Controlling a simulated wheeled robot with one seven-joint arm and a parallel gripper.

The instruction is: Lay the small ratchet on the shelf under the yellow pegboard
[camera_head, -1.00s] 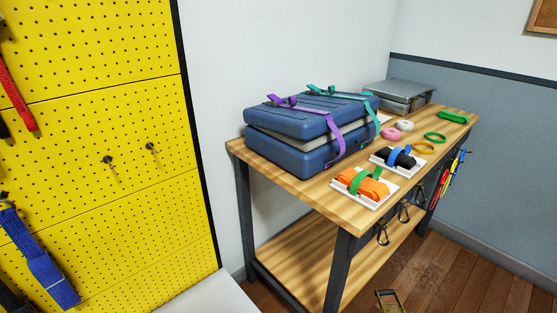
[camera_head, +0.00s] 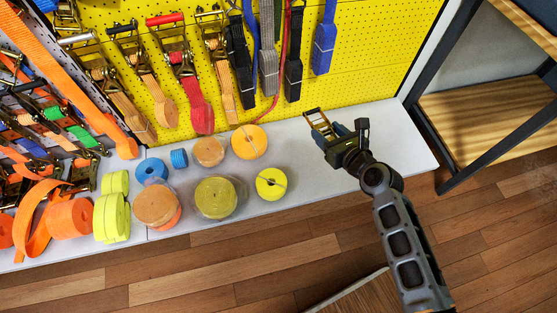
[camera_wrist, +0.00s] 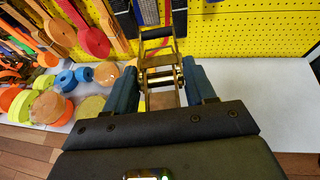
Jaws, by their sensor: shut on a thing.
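The small ratchet (camera_head: 318,121) is a gold-coloured metal buckle with a dark handle bar. My gripper (camera_head: 329,137) is shut on it and holds it near the right part of the pale grey shelf (camera_head: 392,135). In the wrist view the ratchet (camera_wrist: 160,77) sits between my two blue-grey fingers (camera_wrist: 162,88), its handle pointing away toward the wall. The shelf runs under the yellow pegboard (camera_head: 362,75). I cannot tell how high the ratchet is above the shelf.
Strap rolls stand on the left and middle of the shelf, including a yellow roll (camera_head: 271,183) and an orange one (camera_head: 249,142). Ratchet straps such as a red one (camera_head: 196,98) hang on the pegboard. The shelf's right end is bare. A wooden workbench (camera_head: 480,120) stands at right.

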